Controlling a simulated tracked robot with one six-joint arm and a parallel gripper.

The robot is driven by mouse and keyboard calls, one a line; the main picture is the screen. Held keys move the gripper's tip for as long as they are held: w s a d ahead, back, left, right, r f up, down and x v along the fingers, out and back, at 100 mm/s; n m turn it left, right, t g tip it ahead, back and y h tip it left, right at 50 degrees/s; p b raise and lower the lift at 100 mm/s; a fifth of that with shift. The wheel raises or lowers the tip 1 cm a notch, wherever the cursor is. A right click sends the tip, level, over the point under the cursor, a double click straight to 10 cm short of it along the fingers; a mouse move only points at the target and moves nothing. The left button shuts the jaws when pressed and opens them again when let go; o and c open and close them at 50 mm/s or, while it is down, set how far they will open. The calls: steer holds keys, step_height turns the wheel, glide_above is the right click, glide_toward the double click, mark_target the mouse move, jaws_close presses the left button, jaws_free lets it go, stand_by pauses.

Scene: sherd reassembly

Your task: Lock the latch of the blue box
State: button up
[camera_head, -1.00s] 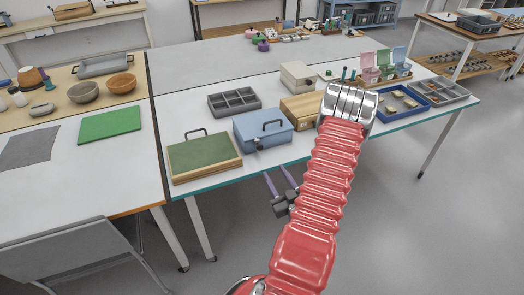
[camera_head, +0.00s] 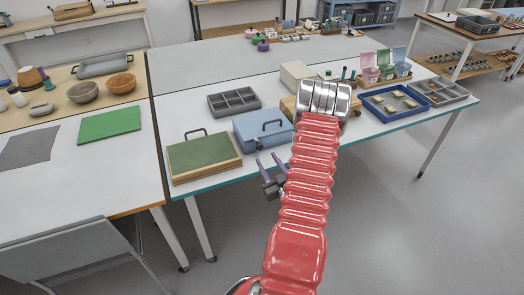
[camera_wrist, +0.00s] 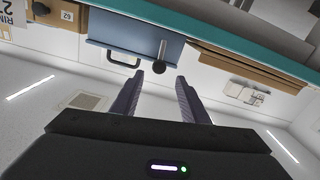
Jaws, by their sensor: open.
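The blue box (camera_head: 262,130) stands shut near the front edge of the table, with a dark carry handle (camera_head: 272,124). Its front also shows in the wrist view (camera_wrist: 112,32), which appears upside down. The latch is a short metal lever (camera_wrist: 163,48) with a round dark knob (camera_wrist: 158,68) on the box front. I cannot tell whether it is locked. My gripper (camera_head: 267,158) is open and empty in front of the box. In the wrist view its two dark purple fingers (camera_wrist: 158,84) point at the box, with the knob between and just beyond the tips, apparently untouched.
A green-topped case (camera_head: 204,157) stands left of the box. A wooden box (camera_head: 289,107), partly behind my arm, stands to the right. A grey divided tray (camera_head: 234,101) lies behind. The teal table edge (camera_wrist: 220,30) runs close by; the floor in front is open.

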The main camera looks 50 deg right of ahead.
mark_target(260, 148)
steer(key=x, duration=0.7)
